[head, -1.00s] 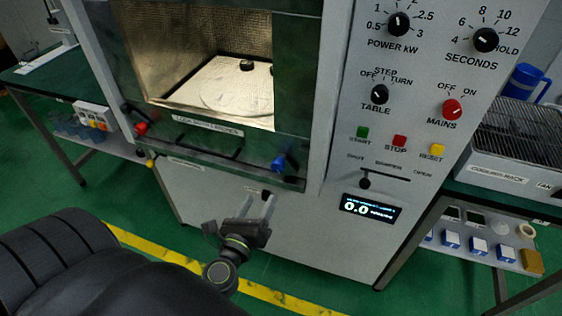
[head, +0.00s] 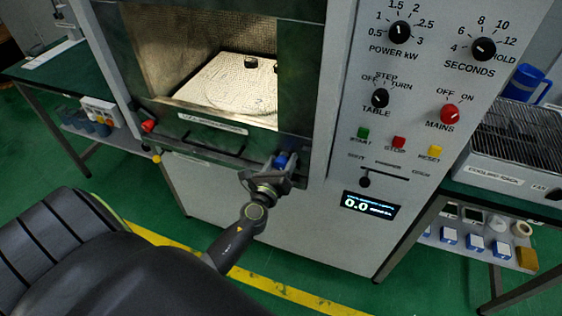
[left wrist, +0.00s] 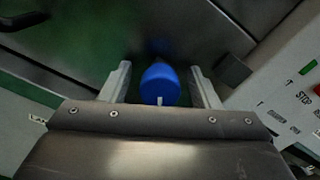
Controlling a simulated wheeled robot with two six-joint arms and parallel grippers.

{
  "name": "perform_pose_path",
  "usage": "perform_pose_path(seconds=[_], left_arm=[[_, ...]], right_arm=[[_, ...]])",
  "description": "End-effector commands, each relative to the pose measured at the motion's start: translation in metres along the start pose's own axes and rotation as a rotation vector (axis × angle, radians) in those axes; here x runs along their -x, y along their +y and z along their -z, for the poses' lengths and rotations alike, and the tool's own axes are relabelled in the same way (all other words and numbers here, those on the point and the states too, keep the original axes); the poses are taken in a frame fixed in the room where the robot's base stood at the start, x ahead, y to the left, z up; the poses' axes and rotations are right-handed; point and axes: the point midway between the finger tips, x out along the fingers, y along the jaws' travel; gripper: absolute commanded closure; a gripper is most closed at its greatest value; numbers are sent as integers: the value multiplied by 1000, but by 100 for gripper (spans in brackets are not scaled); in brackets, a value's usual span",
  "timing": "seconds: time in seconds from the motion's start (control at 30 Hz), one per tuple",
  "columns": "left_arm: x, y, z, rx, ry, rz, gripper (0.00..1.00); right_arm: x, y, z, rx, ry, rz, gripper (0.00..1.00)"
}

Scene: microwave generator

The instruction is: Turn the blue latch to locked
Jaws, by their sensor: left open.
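The blue latch (head: 281,160) is on the lower right of the microwave door's frame. In the left wrist view the blue latch (left wrist: 160,84) is a rounded knob with a small pale mark on it. My left gripper (head: 269,166) is at the latch. In the left wrist view its open fingers (left wrist: 160,86) stand on either side of the knob, with visible gaps to both. Part of the latch is hidden behind the gripper in the head view. My right gripper is not in view.
A red latch (head: 149,126) is on the lower left of the door frame. The control panel with a red mains knob (head: 450,113) and a display (head: 370,205) is to the right. A cooling rack (head: 507,147) stands on the right bench.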

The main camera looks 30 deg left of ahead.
Motion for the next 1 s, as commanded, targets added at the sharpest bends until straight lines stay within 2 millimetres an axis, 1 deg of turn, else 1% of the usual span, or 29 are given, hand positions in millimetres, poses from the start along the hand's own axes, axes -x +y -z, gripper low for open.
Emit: perform_pose_path(seconds=[0.2, 0.27, 0.5, 0.53, 0.57, 0.8, 1.0], left_arm=[[0, 0, 0, 0, 0, 0, 44], [0, 0, 0, 0, 0, 0, 51], [0, 0, 0, 0, 0, 0, 82], [0, 0, 0, 0, 0, 0, 86], [0, 0, 0, 0, 0, 0, 88], [0, 1, 1, 23, 0, -1, 88], [0, 1, 2, 113, 0, -1, 88]], right_arm=[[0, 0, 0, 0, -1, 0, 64], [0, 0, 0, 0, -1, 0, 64], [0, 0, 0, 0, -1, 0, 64], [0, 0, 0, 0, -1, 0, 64], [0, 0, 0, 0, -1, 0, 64], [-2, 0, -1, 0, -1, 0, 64], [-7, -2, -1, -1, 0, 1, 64]])
